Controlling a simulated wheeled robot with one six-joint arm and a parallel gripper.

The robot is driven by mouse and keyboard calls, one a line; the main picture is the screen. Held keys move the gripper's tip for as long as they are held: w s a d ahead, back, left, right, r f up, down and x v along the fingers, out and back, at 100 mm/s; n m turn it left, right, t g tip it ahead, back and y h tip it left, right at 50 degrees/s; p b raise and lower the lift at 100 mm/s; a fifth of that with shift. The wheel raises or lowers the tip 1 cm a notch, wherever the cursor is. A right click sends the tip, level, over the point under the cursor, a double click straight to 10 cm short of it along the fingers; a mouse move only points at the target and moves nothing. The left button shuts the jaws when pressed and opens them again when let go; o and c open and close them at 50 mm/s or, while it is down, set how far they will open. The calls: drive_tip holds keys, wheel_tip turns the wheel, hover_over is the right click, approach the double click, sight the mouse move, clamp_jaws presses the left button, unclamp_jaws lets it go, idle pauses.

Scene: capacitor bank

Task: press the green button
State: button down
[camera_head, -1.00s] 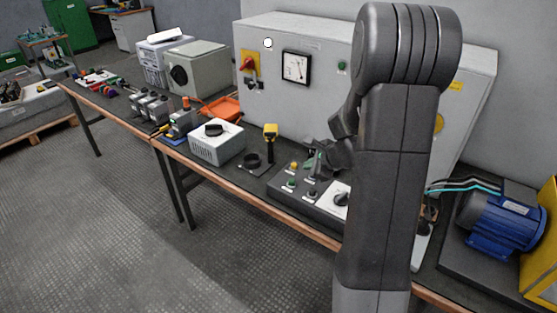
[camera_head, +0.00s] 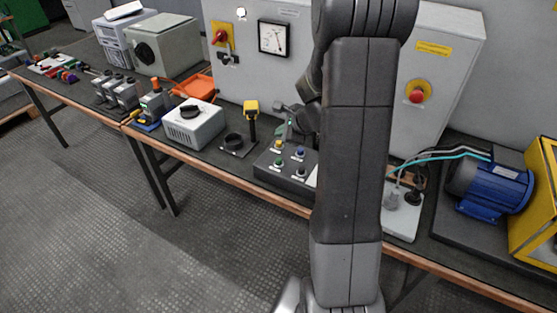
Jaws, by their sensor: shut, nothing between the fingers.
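A green button (camera_head: 278,163) sits at the front left of a dark button box (camera_head: 266,177) on the bench. A yellow button (camera_head: 278,146) is behind it, a blue button (camera_head: 300,152) is to its back right, and a black button (camera_head: 300,172) is to its right. My gripper (camera_head: 283,131) shows small and partly hidden beside my arm, just beyond the buttons in the picture. It is shut and empty. It appears apart from the green button, though its height above the box is hard to tell. My arm hides the right part of the box.
A large grey cabinet (camera_head: 272,80) with a dial and a red emergency knob (camera_head: 417,96) stands behind. A yellow-topped post (camera_head: 251,107) and a white box (camera_head: 192,126) stand left of the buttons. A blue motor (camera_head: 490,190) is at the right. The floor in front is clear.

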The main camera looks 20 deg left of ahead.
sight(279, 162)
drive_tip(key=shift+f+b, duration=3.65)
drive_tip(key=shift+f, duration=0.6)
drive_tip(key=shift+f, duration=0.1)
drive_tip(key=shift+f+b, duration=0.3)
drive_tip(key=shift+b, duration=0.1)
